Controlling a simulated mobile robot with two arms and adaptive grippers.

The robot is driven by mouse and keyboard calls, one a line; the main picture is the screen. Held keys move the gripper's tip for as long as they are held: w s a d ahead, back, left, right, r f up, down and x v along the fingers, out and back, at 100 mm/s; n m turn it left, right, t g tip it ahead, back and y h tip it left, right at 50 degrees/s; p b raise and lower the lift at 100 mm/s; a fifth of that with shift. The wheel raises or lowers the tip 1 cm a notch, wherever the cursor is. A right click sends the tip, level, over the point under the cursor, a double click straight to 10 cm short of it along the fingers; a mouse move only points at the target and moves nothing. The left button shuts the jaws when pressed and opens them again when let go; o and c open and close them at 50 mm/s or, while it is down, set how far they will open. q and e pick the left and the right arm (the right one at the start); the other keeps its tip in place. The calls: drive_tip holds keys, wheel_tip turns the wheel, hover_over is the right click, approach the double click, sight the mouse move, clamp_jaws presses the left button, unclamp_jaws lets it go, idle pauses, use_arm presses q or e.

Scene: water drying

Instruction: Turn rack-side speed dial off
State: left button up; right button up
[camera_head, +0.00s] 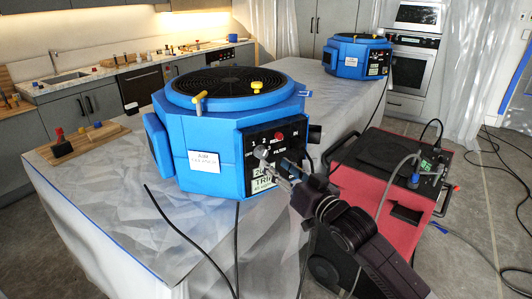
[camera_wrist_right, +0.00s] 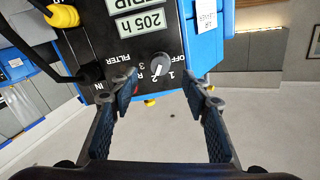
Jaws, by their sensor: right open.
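A blue octagonal machine (camera_head: 222,125) with a round black top grille stands on the covered island. Its black control panel (camera_wrist_right: 105,45) carries a dark round dial (camera_wrist_right: 160,63) with a white pointer line; the marks around it read OFF, 1, 2 and 3. The pointer appears turned toward 2. My right gripper (camera_head: 276,164) is in front of this panel; in the right wrist view its open fingers (camera_wrist_right: 167,84) are on either side of the dial, apart from it, with nothing between them. My left gripper is out of view.
A second blue machine (camera_head: 346,60) stands at the island's far end. A red and black unit (camera_head: 378,170) with cables is on the floor at right. Black cords hang over the island's front. A wooden board (camera_head: 76,143) with small items lies at left.

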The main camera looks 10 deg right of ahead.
sight(263, 156)
drive_tip(key=shift+p+x, duration=0.65)
drive_tip(key=shift+x, duration=2.5)
drive_tip(key=shift+f, duration=0.15)
drive_tip(key=shift+c, duration=0.5)
drive_tip(key=c, duration=1.1)
